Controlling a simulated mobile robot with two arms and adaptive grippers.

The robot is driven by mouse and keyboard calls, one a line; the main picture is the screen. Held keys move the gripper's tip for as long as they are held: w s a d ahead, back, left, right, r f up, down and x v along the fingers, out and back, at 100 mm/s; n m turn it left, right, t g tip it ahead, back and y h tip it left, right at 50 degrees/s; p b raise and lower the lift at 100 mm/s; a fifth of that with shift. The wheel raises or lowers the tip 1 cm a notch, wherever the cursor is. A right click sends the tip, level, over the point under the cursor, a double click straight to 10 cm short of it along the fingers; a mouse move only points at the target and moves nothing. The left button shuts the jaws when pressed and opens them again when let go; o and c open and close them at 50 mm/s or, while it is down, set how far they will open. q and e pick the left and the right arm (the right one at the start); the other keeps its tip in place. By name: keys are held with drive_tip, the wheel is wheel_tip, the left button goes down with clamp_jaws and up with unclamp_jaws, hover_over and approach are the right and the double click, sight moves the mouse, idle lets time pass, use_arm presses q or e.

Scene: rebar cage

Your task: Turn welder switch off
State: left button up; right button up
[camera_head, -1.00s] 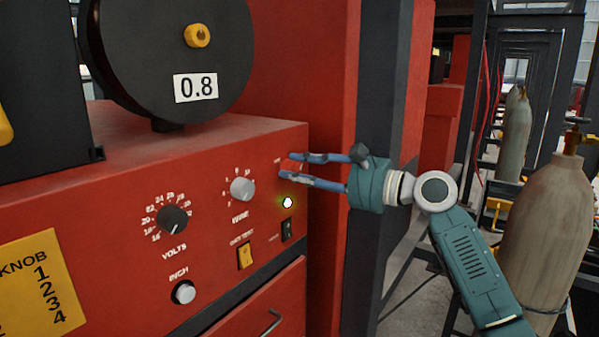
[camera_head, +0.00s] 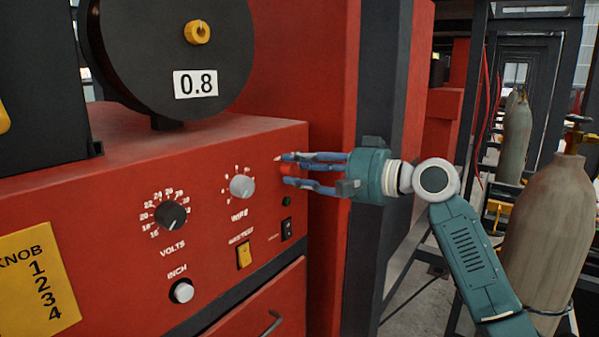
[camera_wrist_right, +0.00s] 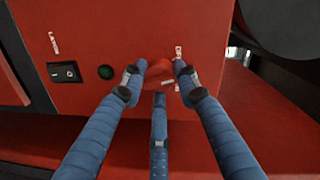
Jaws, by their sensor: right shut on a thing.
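The red welder switch (camera_head: 288,170) is a knob on the upper right of the red welder's front panel (camera_head: 110,205). My right gripper (camera_head: 287,169) reaches it from the right, with its blue fingers shut around it. In the right wrist view the red knob (camera_wrist_right: 158,73) sits between the fingertips of the right gripper (camera_wrist_right: 156,76), and they partly hide it. The indicator light (camera_head: 287,201) below the knob is dark green and unlit; it also shows in the right wrist view (camera_wrist_right: 105,72). My left gripper is not in view.
A black rocker switch (camera_head: 287,229), a yellow switch (camera_head: 244,255), the wire knob (camera_head: 242,186) and the volts knob (camera_head: 171,215) are on the same panel. A black spool (camera_head: 165,50) marked 0.8 stands above. A gas cylinder (camera_head: 545,230) stands at the right.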

drive_tip(key=n, duration=0.2)
drive_tip(key=n+b, duration=0.1)
drive_tip(key=n, duration=0.2)
drive_tip(key=shift+r+t+h, duration=0.15)
drive_tip(key=shift+t+h, duration=0.15)
drive_tip(key=shift+n, duration=0.3)
drive_tip(key=o, duration=1.2)
drive_tip(key=shift+c, duration=0.2)
drive_tip(key=v, duration=1.2)
